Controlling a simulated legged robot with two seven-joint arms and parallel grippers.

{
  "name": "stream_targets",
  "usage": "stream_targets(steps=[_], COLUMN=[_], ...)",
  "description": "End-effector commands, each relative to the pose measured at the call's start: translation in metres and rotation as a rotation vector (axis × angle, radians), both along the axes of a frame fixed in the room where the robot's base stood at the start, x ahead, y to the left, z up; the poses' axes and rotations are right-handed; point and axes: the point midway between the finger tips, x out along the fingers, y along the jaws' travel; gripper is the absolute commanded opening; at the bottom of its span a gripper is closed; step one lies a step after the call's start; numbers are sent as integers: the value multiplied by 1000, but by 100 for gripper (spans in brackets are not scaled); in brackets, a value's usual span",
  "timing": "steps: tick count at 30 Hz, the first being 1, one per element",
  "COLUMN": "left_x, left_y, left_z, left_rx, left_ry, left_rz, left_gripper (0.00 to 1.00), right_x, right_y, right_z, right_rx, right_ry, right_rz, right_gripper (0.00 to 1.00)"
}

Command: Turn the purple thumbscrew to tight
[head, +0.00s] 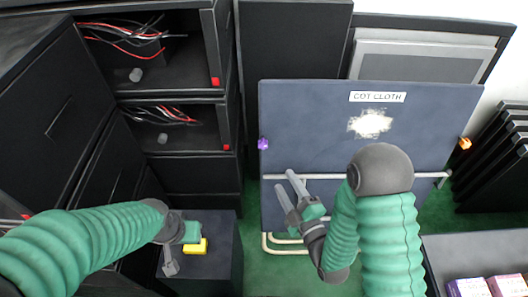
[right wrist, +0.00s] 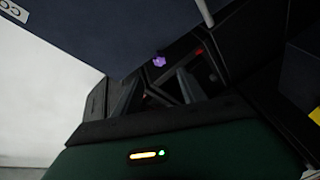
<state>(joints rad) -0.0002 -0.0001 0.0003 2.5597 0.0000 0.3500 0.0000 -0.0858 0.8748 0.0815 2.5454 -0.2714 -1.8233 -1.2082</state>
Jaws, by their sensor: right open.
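The purple thumbscrew (head: 263,144) sits on the left edge of the dark blue-grey panel (head: 310,120), in the upper half of that edge. It also shows small near the middle of the right wrist view (right wrist: 159,61). My right gripper (head: 289,183) is in front of the panel, below and to the right of the thumbscrew in the head view. Its two fingers are apart with nothing between them, and it is not touching the thumbscrew. My left gripper (head: 180,251) is at the lower left, by a yellow block (head: 196,246); its jaw opening is unclear.
An orange knob (head: 465,143) is on the panel's right edge. A pale rail (head: 335,177) crosses the panel's front. Black cabinets (head: 185,170) with open wire-filled bays stand left. A shelf with boxes (head: 485,287) is at lower right. Green floor shows between cabinets and panel.

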Motion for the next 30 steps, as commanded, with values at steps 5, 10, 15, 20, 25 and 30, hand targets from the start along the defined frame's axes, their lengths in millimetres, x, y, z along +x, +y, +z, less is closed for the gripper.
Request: stream_targets(steps=[5, 10, 15, 20, 25, 30], left_x=[0, 0, 0, 0, 0, 0], left_y=[0, 0, 0, 0, 0, 0], left_z=[-40, -35, -42, -48, -50, -50], left_rx=[0, 0, 0, 0, 0, 0], left_ry=[0, 0, 0, 0, 1, 0], left_rz=[1, 1, 0, 0, 1, 1], left_gripper=[36, 36, 36, 36, 36, 36], right_x=[22, 64, 105, 135, 150, 152], right_y=[9, 26, 44, 56, 63, 64], right_z=[-7, 1, 0, 0, 1, 2], right_rx=[2, 4, 4, 4, 3, 3], right_ry=[-10, -4, -2, -1, 2, 2], right_rz=[0, -1, -1, -2, -1, -1], right_gripper=[49, 49, 49, 49, 49, 49])
